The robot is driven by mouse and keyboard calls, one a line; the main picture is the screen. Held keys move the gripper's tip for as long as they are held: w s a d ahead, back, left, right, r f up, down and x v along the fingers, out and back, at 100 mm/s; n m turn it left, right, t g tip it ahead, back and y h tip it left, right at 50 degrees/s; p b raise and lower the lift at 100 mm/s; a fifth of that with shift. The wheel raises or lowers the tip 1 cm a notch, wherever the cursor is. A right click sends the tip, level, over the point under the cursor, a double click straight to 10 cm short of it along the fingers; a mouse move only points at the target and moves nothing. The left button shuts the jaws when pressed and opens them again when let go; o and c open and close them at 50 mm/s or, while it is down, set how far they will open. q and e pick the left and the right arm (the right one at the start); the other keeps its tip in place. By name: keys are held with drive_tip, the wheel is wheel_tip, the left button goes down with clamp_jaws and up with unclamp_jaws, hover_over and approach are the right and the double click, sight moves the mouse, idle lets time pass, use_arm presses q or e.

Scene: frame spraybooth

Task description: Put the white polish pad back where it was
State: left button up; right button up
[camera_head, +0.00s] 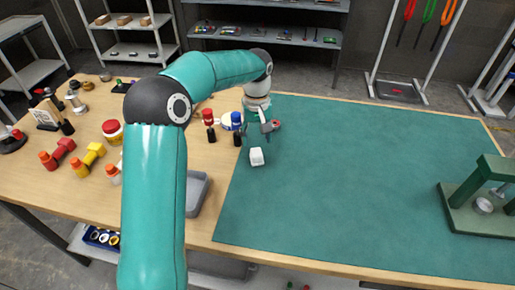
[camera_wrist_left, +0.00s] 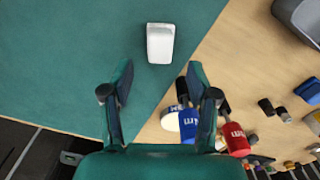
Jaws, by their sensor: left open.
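The white pad (camera_head: 257,157), a small block with rounded edges, lies on the green mat (camera_head: 350,190) near the mat's left edge. It also shows in the left wrist view (camera_wrist_left: 160,43), beyond the fingertips and apart from them. My left gripper (camera_head: 267,128) is above the mat, a little behind the pad in the head view. Its two fingers stand apart in the left wrist view (camera_wrist_left: 159,75), with nothing between them. My right gripper does not show in either view.
Blue-topped (camera_head: 236,120) and red-topped (camera_head: 208,117) items stand left of the gripper, close to one finger in the wrist view. A grey tray (camera_head: 198,192) lies left of the mat. A green stand (camera_head: 478,215) is at right. The mat's middle is clear.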

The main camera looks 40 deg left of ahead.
sight(257, 152)
use_arm(q)
wheel_tip(257, 152, up, 5)
drive_tip(key=shift+r, duration=0.1)
idle(0.7)
